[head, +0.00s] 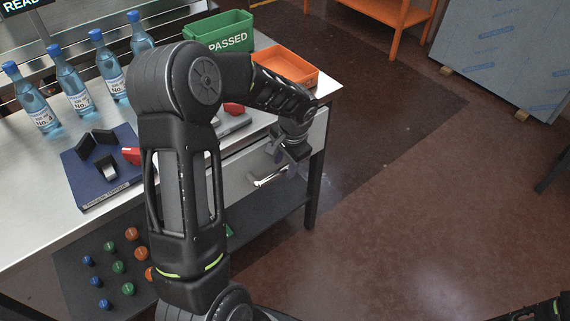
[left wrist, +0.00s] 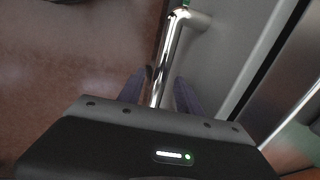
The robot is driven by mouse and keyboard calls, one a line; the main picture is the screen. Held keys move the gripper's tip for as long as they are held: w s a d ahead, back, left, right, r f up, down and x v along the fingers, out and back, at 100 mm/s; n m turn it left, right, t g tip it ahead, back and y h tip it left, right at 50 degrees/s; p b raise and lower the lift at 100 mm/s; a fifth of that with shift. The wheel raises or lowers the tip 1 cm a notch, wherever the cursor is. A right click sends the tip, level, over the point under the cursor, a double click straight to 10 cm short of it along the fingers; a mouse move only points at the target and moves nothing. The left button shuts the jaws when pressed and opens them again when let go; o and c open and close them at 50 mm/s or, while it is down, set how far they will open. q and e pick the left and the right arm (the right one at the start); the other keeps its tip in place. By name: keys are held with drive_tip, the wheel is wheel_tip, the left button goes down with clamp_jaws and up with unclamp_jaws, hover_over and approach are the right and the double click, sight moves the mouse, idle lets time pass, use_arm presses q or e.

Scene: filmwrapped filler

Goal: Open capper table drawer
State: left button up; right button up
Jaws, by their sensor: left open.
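The capper table (head: 45,225) is a metal-topped bench with a grey drawer (head: 240,181) under its right end. The drawer looks shut, its front about flush with the table frame, though my left arm hides part of it. Its shiny bar handle (head: 262,181) shows below my left gripper (head: 292,172). In the left wrist view, the handle (left wrist: 170,55) runs down between the two purplish fingertips of my left gripper (left wrist: 158,93). The fingers are open, one on each side of the bar, with no clear grip on it.
On the tabletop are several blue bottles (head: 72,78), a dark blue board (head: 95,188), a green "PASSED" bin (head: 222,33) and an orange tray (head: 285,66). Coloured caps (head: 131,234) sit on a dark lower surface. The brown floor (head: 400,220) right of the drawer is clear.

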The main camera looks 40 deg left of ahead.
use_arm(q)
drive_tip(key=shift+f, duration=0.3)
clamp_jaws()
idle(0.3)
idle(1.0)
